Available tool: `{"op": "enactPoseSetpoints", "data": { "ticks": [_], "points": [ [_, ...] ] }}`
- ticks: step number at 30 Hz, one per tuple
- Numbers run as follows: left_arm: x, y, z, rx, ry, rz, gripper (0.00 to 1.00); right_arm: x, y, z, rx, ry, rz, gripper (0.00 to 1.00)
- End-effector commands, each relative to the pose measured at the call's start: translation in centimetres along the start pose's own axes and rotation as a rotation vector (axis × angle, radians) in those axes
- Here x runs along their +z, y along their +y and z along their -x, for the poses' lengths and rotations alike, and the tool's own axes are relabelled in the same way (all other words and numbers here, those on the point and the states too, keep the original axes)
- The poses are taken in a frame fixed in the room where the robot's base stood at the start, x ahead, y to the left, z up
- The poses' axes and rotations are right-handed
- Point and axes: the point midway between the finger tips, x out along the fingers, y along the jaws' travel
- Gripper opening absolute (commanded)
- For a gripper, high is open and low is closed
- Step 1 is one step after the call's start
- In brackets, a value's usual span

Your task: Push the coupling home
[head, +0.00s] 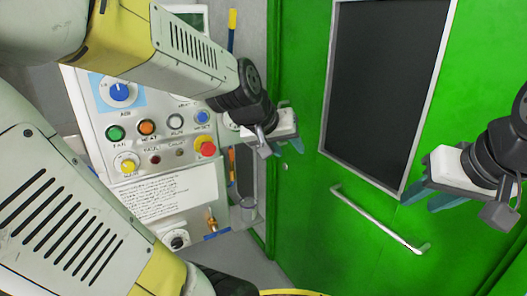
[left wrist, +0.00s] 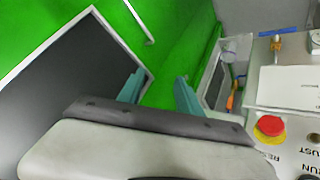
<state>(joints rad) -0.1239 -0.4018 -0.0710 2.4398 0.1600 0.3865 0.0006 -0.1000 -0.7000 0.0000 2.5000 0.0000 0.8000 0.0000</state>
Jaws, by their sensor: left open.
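A small brass fitting (head: 212,222), which looks like the coupling, sits at the lower right of the control panel, above a blue strip. It also shows at the upper right of the left wrist view (left wrist: 277,43). I cannot tell how far in it sits. My left gripper (head: 287,146) is open and empty, right of the panel and above the fitting, apart from it. Its two teal fingers stand apart in the left wrist view (left wrist: 160,92). My right gripper (head: 432,197) is open and empty in front of the green door, far right of the fitting.
The control panel (head: 95,152) carries several coloured buttons, a red emergency stop (head: 205,148) and a black dial (head: 176,239). A clear cup (head: 249,209) is beside the panel. The green door (head: 300,220) has a dark window (head: 380,80) and a metal handle (head: 380,220).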

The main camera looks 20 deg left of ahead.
Motion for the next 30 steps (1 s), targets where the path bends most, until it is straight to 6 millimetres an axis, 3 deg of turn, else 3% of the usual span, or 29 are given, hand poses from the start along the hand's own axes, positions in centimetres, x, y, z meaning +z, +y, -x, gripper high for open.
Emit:
{"op": "enactPoseSetpoints", "data": {
  "ticks": [8,14,21,25,30],
  "points": [
    [-4.2,-1.6,-5.4,-0.027,0.104,0.119,0.42,0.0,0.0,0.0,0.000,0.000,0.000,0.36],
    [-7.8,-5.5,-11.4,-0.120,0.237,0.237,0.42,0.0,0.0,0.0,0.000,0.000,0.000,0.36],
    [-10.3,-14.9,-18.9,-0.385,0.482,0.333,0.42,0.0,0.0,0.0,0.000,0.000,0.000,0.36],
    [-9.9,-20.2,-20.9,-0.563,0.623,0.310,0.42,0.0,0.0,0.0,0.000,0.000,0.000,0.36],
    [-8.7,-25.4,-21.3,-0.782,0.801,0.204,0.42,0.0,0.0,0.0,0.000,0.000,0.000,0.36]
  ]
}}
